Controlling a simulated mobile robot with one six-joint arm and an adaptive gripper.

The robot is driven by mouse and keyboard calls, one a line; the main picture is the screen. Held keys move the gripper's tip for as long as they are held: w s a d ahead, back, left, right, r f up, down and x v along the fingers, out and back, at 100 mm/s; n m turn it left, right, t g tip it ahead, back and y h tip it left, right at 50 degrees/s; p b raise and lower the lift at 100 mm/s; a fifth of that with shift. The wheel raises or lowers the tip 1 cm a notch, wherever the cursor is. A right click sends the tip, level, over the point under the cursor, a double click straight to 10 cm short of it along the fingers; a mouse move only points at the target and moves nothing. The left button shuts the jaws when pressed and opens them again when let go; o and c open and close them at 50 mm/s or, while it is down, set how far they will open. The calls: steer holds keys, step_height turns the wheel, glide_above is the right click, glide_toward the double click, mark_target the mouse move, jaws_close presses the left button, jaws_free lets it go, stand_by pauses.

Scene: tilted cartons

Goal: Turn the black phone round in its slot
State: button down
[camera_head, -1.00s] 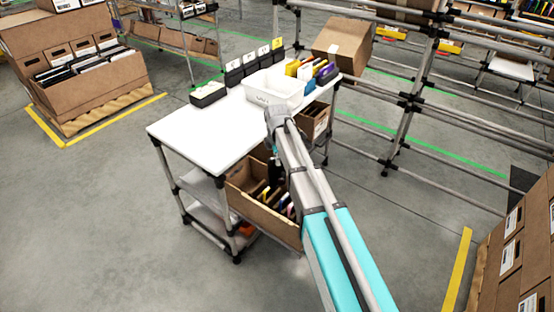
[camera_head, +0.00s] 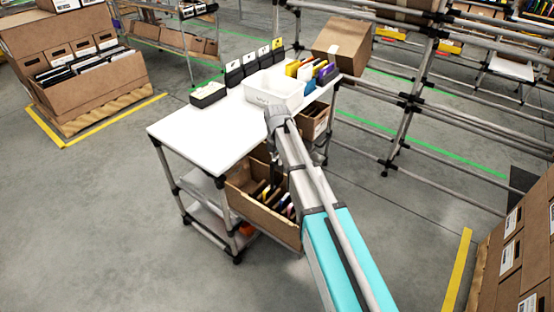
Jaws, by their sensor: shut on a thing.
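The open cardboard carton (camera_head: 262,213) sits tilted on the shelf level below the white tabletop. Several thin phones (camera_head: 281,199) stand in its slots, dark with some coloured edges. My gripper (camera_head: 275,160) points down at the carton's back part, partly hidden behind my own arm. It is shut on the black phone (camera_head: 275,176), which is small, dark and hard to make out. I cannot tell whether the phone's lower end is inside a slot or above it.
A white bin (camera_head: 273,90) stands on the white table (camera_head: 205,130), beside black label-bearing boxes (camera_head: 235,74) and a row of coloured items (camera_head: 323,72). A second carton (camera_head: 315,120) sits under the table's right end. The tabletop's left half is clear.

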steer(key=shift+f, duration=0.15)
steer(key=shift+f+b, duration=9)
steer(key=shift+b, duration=0.15)
steer(key=shift+f+b, duration=0.35)
steer(key=c, duration=0.5)
jaws_free()
steer(key=shift+c, duration=0.2)
steer(key=shift+r, duration=0.2)
